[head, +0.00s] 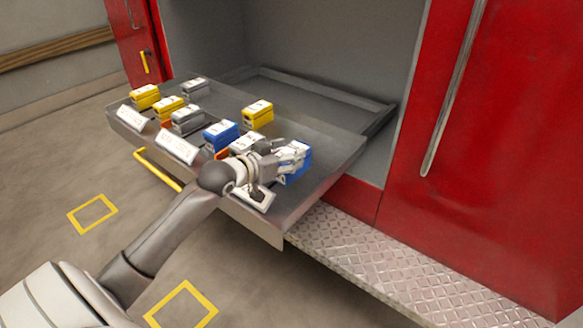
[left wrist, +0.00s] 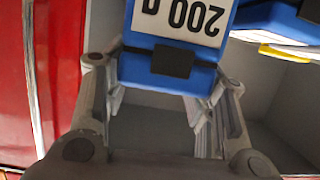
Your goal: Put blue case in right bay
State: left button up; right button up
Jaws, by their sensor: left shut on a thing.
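My left gripper (head: 287,158) is shut on a blue case (head: 304,158) at the right end of the pulled-out tray (head: 335,150). In the left wrist view the blue case (left wrist: 170,75) sits between the two fingers, its white label reading "200" upside down. I cannot tell whether it touches the tray floor. The right part of the tray, with a white front label (head: 254,199), lies under and beside my gripper, which partly hides it. Another blue case (head: 220,135) stands farther left in the tray. My right gripper is not in view.
Yellow cases (head: 257,115) and grey cases (head: 187,120) stand in the tray's left and middle parts. A pale-labelled case (head: 246,144) is close left of my gripper. A red cabinet door (head: 490,150) stands at right, above a metal step (head: 390,265).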

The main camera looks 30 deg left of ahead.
pick_arm(q)
jog(key=shift+w+d+f, duration=0.15)
jog(key=shift+w+f, duration=0.5)
jog(key=shift+f, duration=0.1)
jog(key=f, duration=0.3)
jog(key=shift+w+f, duration=0.3)
jog(key=shift+f, duration=0.05)
jog(key=o, duration=1.1)
jog(key=shift+f, duration=0.15)
jog(key=shift+o, duration=0.2)
jog(key=shift+s, duration=0.1)
jog(key=shift+s+r, duration=0.1)
jog(key=shift+r, duration=0.1)
jog(key=v, duration=1.1)
jog(key=shift+s+r, duration=0.15)
jog(key=shift+s, duration=0.2)
